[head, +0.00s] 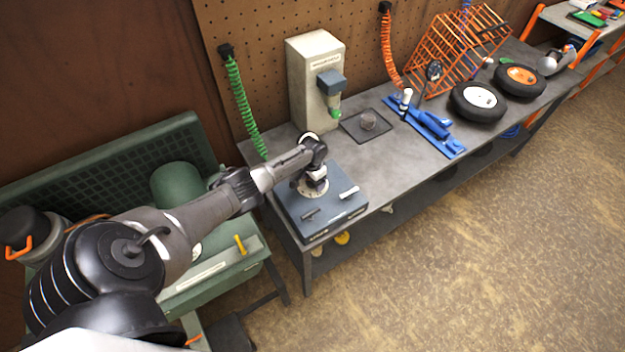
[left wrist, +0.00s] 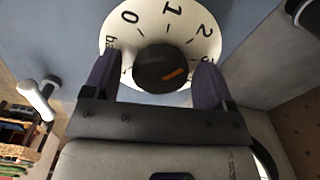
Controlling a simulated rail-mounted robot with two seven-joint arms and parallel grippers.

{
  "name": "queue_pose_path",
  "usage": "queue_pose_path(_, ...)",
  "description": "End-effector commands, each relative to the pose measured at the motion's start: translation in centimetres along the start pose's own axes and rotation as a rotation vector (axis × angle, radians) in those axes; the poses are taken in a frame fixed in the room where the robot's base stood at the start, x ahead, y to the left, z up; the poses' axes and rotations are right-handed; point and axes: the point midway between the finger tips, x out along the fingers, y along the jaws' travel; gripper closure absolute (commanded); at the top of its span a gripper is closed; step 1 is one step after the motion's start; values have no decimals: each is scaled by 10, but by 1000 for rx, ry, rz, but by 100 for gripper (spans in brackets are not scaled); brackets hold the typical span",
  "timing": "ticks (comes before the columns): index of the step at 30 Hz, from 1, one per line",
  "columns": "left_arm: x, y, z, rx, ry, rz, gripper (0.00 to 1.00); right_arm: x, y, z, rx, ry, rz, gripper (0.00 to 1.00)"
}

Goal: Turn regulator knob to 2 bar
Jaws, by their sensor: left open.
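The regulator panel is a blue-grey box (head: 335,209) on the near left end of the workbench. Its round white dial (head: 311,190) also shows in the left wrist view (left wrist: 147,28), with 0, 1 and 2 readable. The black knob (left wrist: 150,66) sits in the dial's middle. Its orange mark lies to the right of the knob's centre, pointing right, below the 2 in the picture. My left gripper (head: 316,181) is over the dial, open, with one finger on each side of the knob. Whether the fingers touch it is unclear. The right finger hides part of the dial. My right gripper is not seen.
Two small handles (head: 349,192) stand up from the box near the dial. Behind it are a beige dispenser (head: 309,75) and a green coiled hose (head: 240,100). Blue tools (head: 430,125), wheels (head: 478,101) and an orange rack (head: 450,50) lie farther right. The floor in front is clear.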

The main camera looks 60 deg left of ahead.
Motion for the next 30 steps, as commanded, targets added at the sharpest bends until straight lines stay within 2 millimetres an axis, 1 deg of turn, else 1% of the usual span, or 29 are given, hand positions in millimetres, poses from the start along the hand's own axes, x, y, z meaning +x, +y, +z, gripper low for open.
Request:
queue_pose_path(6, -1, 0, 0, 0, 0, -1, 22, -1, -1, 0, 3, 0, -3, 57)
queue_pose_path(8, -5, -1, 0, 0, 0, -1, 22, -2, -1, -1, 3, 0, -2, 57)
queue_pose_path(10, -13, -1, 0, 0, 1, -1, 22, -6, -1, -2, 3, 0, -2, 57)
queue_pose_path(14, -35, -1, 0, 2, 1, -2, 22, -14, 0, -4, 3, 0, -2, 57)
queue_pose_path(21, -81, -1, 0, 2, 2, -3, 22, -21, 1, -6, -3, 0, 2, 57)
queue_pose_path(27, -113, -1, 0, 1, 2, -2, 22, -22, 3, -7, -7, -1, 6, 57)
queue_pose_path(30, -124, 0, 0, 2, 1, -1, 22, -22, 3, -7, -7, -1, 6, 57)
